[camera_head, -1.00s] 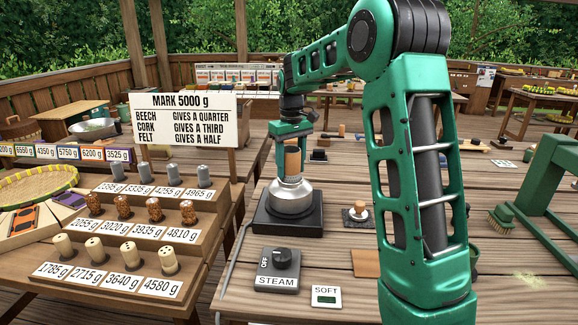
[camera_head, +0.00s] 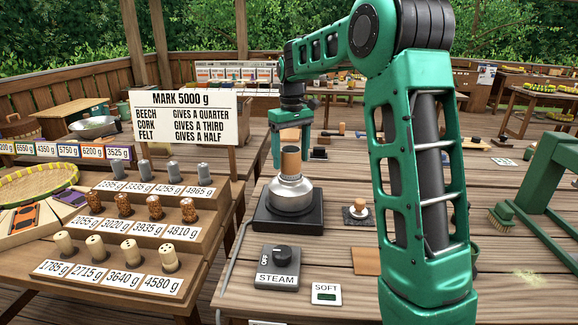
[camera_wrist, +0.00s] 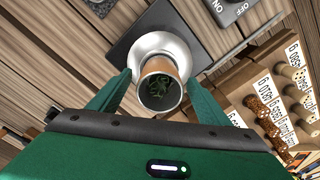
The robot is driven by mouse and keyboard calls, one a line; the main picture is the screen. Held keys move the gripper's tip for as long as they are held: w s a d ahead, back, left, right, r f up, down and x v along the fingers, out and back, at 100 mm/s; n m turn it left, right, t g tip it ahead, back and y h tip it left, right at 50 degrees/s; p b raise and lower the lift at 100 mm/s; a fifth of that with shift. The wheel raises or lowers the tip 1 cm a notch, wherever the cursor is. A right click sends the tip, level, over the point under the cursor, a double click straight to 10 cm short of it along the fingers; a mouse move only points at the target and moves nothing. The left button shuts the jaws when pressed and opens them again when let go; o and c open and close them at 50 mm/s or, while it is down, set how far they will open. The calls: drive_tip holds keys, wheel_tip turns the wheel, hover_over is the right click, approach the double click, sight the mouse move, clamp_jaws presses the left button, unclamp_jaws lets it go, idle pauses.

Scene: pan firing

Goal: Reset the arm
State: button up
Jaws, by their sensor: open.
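My gripper (camera_head: 291,158) is above the steamer on the table, with its fingers apart around the top of a brown cylinder (camera_head: 291,161). The cylinder stands upright on a rounded silver pot (camera_head: 290,194), which sits on a black square base (camera_head: 287,214). In the wrist view, my gripper (camera_wrist: 160,84) has one finger on each side of the cylinder (camera_wrist: 160,90), with gaps visible. The cylinder is open at the top and dark green leafy matter shows inside. My green arm reaches in from the right.
A STEAM knob box (camera_head: 279,268) and a SOFT display (camera_head: 326,294) stand in front. A stepped rack (camera_head: 165,232) with several labelled plugs is at left, behind it a MARK 5000 g sign (camera_head: 185,117). A small whitish-topped item on a dark pad (camera_head: 357,213) lies right of the base.

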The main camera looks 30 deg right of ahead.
wheel_tip(320, 180, up, 7)
drive_tip(key=shift+r, duration=0.2)
drive_tip(key=s+d+f+m, duration=0.2)
drive_tip(key=s, duration=0.9)
drive_tip(key=s+d+f+m, duration=0.2)
drive_tip(key=s, duration=0.9)
drive_tip(key=s+a+f+m, duration=0.1)
drive_tip(key=s+f, duration=0.4)
drive_tip(key=s, duration=0.4)
drive_tip(key=s+a+f+m, duration=0.1)
drive_tip(key=s+f, duration=0.4)
drive_tip(key=s, duration=0.5)
drive_tip(key=shift+s+a+m, duration=0.3)
drive_tip(key=shift+a+m, duration=0.05)
drive_tip(key=shift+m, duration=0.45)
drive_tip(key=shift+w+f, duration=0.25)
drive_tip(key=shift+w, duration=0.4)
